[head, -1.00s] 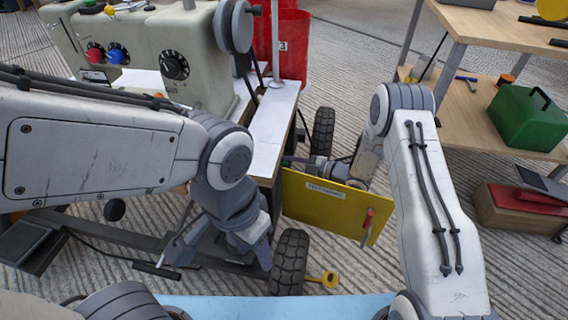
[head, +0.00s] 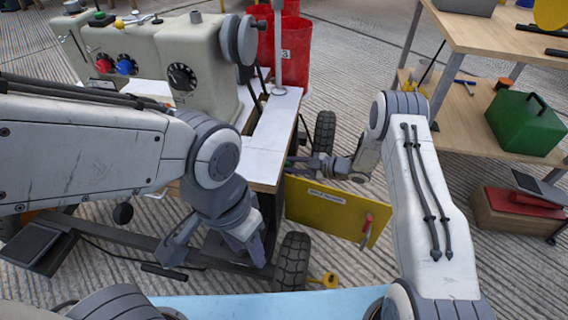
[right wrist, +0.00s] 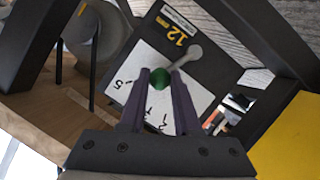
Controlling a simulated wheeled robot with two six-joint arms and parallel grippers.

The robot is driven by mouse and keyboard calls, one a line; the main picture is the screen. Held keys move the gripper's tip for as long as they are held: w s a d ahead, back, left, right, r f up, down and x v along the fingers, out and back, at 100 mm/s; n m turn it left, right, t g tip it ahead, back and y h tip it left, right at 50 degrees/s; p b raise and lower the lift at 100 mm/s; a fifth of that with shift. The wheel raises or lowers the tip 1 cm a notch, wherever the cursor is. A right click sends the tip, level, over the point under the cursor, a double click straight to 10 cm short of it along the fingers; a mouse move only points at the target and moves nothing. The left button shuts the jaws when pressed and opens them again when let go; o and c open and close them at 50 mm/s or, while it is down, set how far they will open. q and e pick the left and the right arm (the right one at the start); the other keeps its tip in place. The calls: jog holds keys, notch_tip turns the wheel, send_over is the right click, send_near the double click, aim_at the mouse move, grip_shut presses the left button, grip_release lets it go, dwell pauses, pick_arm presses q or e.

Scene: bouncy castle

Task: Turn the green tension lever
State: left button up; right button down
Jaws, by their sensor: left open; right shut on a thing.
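The green knob of the tension lever (right wrist: 158,80) shows in the right wrist view between the fingers of my right gripper (right wrist: 160,76), which is shut on it. A grey lever arm (right wrist: 186,57) runs from the knob up and right to a round end. Behind it is a white dial plate (right wrist: 140,62) with black marks and numbers, partly covered by the fingers. In the head view my right gripper (head: 298,161) is at the table's right edge, and a bit of green shows there. My left gripper (head: 213,256) is open and empty, low beside the table.
A beige sewing machine (head: 140,50) stands on the white-topped table (head: 268,135). A yellow panel (head: 325,207) and black wheels (head: 292,262) are close to my right forearm. Red bins (head: 293,40) stand behind. A wooden shelf with a green box (head: 525,122) is at the right.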

pick_arm(q)
jog(key=shift+a+r, duration=0.2)
jog(key=shift+a, duration=0.2)
pick_arm(e)
jog(key=shift+w+d, duration=0.1)
jog(key=c, duration=0.6)
grip_release()
pick_arm(q)
notch_tip(320, 180, up, 5)
jog(key=p, duration=0.5)
pick_arm(e)
jog(key=v, duration=1)
pick_arm(q)
jog(key=shift+r, duration=0.15)
pick_arm(e)
jog(key=shift+d+r, duration=0.15)
